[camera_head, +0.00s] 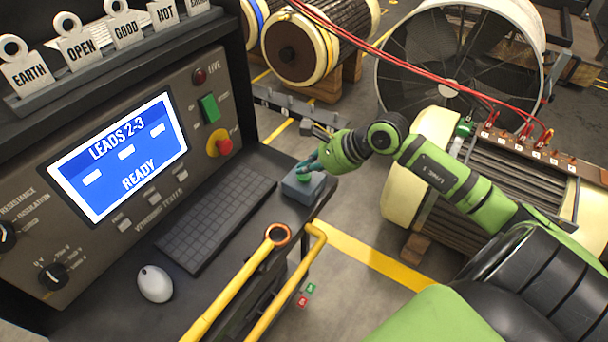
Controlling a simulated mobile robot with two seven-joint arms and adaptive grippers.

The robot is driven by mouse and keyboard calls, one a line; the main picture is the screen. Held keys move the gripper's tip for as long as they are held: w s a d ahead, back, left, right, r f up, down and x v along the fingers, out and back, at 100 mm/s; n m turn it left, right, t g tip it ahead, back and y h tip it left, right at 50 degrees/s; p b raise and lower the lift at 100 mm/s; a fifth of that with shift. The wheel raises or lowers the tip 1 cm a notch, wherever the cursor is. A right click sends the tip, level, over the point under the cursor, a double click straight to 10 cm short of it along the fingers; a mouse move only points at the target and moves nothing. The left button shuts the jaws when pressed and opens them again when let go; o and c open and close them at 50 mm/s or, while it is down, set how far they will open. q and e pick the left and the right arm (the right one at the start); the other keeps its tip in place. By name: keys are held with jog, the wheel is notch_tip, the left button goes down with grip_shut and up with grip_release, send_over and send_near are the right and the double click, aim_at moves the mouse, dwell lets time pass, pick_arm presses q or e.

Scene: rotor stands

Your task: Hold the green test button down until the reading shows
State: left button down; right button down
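The green test button (303,178) sits on top of a small blue-grey box (303,192) at the right end of the desk. My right gripper (308,167) is right over the button, with its fingertips at or just above it. I cannot tell whether they touch it. The fingers are small and partly overlap the button, so their opening is unclear. The tester screen (125,155) reads "LEADS 2-3" and "READY", with white bars between the two lines. My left gripper is not in view.
A keyboard (216,222) and a white mouse (155,284) lie on the desk. The panel has a green switch (209,108) and a red stop knob (223,146). Yellow poles (240,287) stand at the desk's front. A rotor (490,170) with red leads is at the right.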

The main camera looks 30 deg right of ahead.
aim_at(307, 176)
jog(key=shift+f+b, duration=0.45)
jog(key=shift+b, duration=0.05)
dwell(2.5)
jog(key=shift+r, duration=0.1)
dwell(0.5)
jog(key=shift+r+p, duration=0.3)
jog(key=shift+r, duration=0.45)
jog(key=shift+r+p, duration=1.15)
jog(key=shift+r, duration=1.4)
